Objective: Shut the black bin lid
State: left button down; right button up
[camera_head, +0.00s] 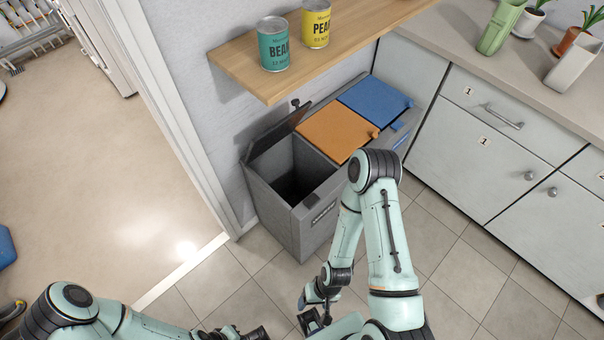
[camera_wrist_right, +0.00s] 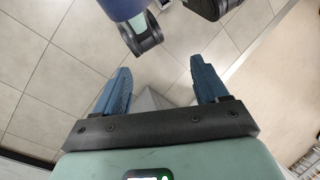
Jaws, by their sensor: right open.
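The black bin lid (camera_head: 278,132) stands raised and tilted on its hinge at the back of the left bin compartment. The grey bin (camera_head: 272,205) below it is open, with a dark interior. My right gripper (camera_head: 309,311) is low in front of the bin, apart from the lid. In the right wrist view its two blue fingers (camera_wrist_right: 162,88) are spread with nothing gripped between them. My left gripper (camera_head: 248,333) is at the bottom edge of the head view, partly cut off, and its fingers do not show clearly.
An orange lid (camera_head: 337,130) and a blue lid (camera_head: 374,101) lie shut beside the open compartment. A wooden shelf (camera_head: 352,48) with two cans overhangs the bins. Grey cabinets (camera_head: 475,150) stand right, a door frame left. Tiled floor (camera_head: 235,285) lies in front.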

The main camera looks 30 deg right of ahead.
aim_at(274, 134)
jog(key=z, duration=0.95)
jog(key=j+z, duration=0.15)
jog(key=z, duration=0.2)
jog(key=j+z, duration=0.4)
jog(key=z, duration=0.25)
jog(key=j, duration=1.55)
jog(key=k+u, duration=0.1)
jog(key=k, duration=0.6)
jog(key=u, duration=1.25)
jog(key=l, duration=1.1)
jog(key=i+l, duration=0.1)
jog(key=l, duration=1)
